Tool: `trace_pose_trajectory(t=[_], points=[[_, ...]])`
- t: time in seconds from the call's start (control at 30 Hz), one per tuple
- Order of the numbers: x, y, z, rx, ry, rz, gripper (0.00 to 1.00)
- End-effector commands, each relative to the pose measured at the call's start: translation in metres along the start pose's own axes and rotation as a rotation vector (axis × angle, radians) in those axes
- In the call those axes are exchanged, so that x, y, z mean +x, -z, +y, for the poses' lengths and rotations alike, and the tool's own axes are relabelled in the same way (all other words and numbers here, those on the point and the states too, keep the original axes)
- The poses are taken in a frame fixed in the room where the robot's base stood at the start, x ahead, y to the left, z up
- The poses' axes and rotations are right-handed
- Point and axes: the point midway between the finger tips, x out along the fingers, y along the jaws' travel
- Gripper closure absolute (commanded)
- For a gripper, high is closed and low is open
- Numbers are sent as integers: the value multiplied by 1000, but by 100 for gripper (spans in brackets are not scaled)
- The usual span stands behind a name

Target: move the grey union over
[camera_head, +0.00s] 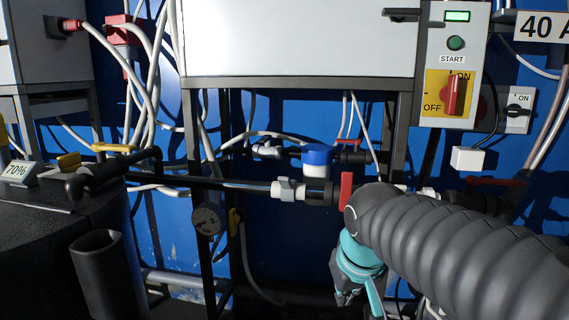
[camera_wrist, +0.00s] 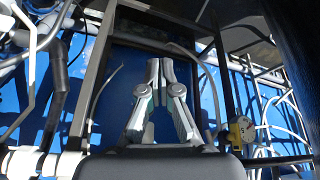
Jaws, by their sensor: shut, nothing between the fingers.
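The grey union (camera_head: 288,190) sits on the black horizontal pipe in the middle of the head view, left of a red valve handle (camera_head: 346,190). My gripper (camera_head: 348,296) is low and to the right of the union, below the pipe, apart from it. In the wrist view its two fingers (camera_wrist: 160,68) meet at the tips with nothing between them. A pale ribbed fitting (camera_wrist: 38,163) shows at the lower left of the wrist view; I cannot tell if it is the union.
A blue-capped white fitting (camera_head: 317,160) stands just above the pipe. A pressure gauge (camera_head: 208,219) hangs below it to the left. A black tank (camera_head: 50,250) is at the left. Loose hoses and the frame's dark legs (camera_head: 194,130) crowd the space before the blue wall.

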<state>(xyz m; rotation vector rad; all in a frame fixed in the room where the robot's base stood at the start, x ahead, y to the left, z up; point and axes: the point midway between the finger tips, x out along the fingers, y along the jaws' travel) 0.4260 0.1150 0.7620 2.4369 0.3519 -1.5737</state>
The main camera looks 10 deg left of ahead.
Motion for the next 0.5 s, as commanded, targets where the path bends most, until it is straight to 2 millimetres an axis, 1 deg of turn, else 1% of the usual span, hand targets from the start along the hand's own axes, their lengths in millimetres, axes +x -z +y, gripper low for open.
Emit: trace_pose_trajectory(t=[0.03, 0.07, 0.1, 0.17, 0.2, 0.27, 0.3, 0.4, 0.5], points=[[-6, 30, -11, -25, 2, 5, 100], [-11, 46, -16, -35, 0, 10, 100], [-16, 65, -23, -47, -3, 15, 100], [-24, 93, -34, -59, -7, 25, 100], [-29, 111, -42, -64, -11, 33, 100], [-38, 136, -53, -68, -18, 45, 100], [-44, 153, -60, -68, -23, 53, 100], [-60, 189, -77, -59, -38, 75, 100], [-78, 219, -90, -35, -53, 99, 100]])
